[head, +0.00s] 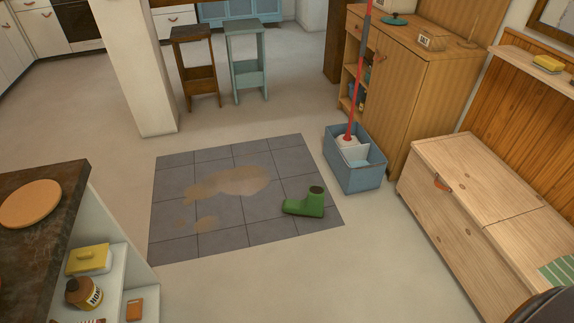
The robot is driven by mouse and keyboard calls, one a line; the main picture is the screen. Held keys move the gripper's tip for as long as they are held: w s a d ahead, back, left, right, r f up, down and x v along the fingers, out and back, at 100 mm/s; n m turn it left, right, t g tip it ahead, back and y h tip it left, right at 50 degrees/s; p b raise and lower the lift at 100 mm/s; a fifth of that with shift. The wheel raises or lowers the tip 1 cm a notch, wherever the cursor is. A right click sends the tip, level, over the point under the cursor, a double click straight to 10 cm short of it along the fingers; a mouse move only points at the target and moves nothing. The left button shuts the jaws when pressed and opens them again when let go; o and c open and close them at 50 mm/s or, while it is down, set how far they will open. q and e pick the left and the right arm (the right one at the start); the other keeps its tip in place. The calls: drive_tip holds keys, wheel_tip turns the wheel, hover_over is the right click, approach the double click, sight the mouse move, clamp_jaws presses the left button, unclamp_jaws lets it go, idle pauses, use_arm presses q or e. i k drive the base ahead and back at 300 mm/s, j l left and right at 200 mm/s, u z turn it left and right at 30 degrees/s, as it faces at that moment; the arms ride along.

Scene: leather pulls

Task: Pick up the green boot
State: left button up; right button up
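Neither of my grippers shows in the head view, and nothing touches the boot.
A brown muddy stain (228,183) lies left of the boot. A blue bucket (359,176) with a red-handled mop (356,90) stands behind it to the right. A wooden chest (470,165) is at right, a dark-topped counter (62,182) at left. Floor in front is clear.

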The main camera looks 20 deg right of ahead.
sight(312, 206)
drive_tip(key=i+j+z, duration=0.1)
drive_tip(key=i+z, duration=0.3)
drive_tip(key=i+j+z, duration=0.35)
drive_tip(key=i, duration=0.25)
drive_tip(key=i+j+z, duration=0.8)
